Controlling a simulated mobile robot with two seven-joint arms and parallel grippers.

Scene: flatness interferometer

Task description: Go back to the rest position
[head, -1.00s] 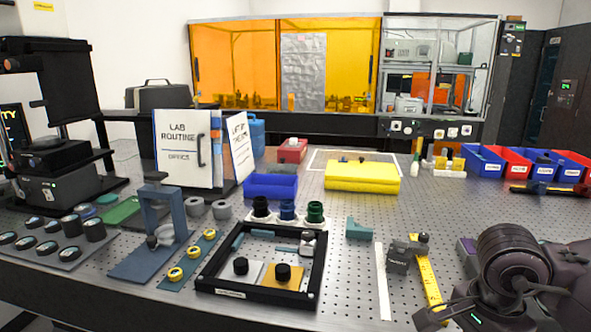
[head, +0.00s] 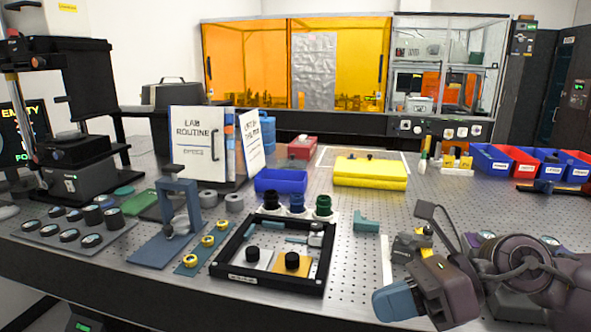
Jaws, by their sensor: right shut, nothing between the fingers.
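My right gripper (head: 392,300) is at the lower right, over the front part of the perforated table (head: 360,265). Its fingers are shut with nothing held. My right arm comes in from the right edge, and its wrist covers part of the yellow strip and the small grey device (head: 410,245) behind it. My left gripper is not in view.
A black frame (head: 222,270) holding small parts stands left of my right gripper. Beyond it are a blue bin (head: 281,181) and a yellow block (head: 370,173). A blue stand (head: 165,238) is further left. The table's right middle is mostly clear.

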